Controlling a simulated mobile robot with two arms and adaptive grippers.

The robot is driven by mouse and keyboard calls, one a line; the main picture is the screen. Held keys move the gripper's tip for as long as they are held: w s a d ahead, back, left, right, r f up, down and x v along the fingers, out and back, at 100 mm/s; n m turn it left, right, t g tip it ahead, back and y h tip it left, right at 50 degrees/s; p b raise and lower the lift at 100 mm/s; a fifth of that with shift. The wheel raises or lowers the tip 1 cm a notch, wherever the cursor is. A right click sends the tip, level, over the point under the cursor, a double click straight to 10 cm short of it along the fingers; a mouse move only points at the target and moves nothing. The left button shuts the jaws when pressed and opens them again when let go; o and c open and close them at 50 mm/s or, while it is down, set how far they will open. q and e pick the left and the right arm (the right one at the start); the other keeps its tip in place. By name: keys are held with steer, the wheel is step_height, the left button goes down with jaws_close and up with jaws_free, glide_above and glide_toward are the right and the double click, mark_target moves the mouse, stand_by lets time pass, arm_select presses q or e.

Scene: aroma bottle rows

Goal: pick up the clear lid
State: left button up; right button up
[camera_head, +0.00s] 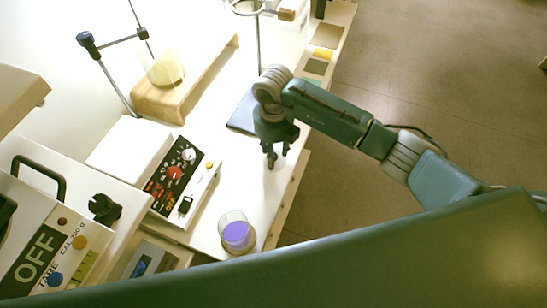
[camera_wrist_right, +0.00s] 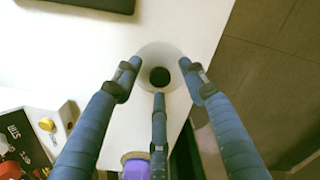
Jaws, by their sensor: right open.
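The clear lid (camera_wrist_right: 150,54) shows in the right wrist view as a pale, see-through round shape with a dark round knob in its middle. It lies on the white bench top, between the fingertips of my right gripper (camera_wrist_right: 160,80). The three blue fingers are open and spread around it; I cannot tell whether they touch it. In the head view my right gripper (camera_head: 276,156) points down over the bench near its right edge, and the lid is not clearly visible there. My left gripper is not in view.
A clear jar with purple contents (camera_head: 236,234) stands near the bench's front right edge. A stirrer with red and black controls (camera_head: 180,178) is to the left. A wooden stand (camera_head: 160,103) is behind it. A scale marked OFF (camera_head: 45,255) is at lower left. Floor lies right.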

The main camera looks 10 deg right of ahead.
steer(key=c, duration=1)
steer(key=shift+r, duration=0.15)
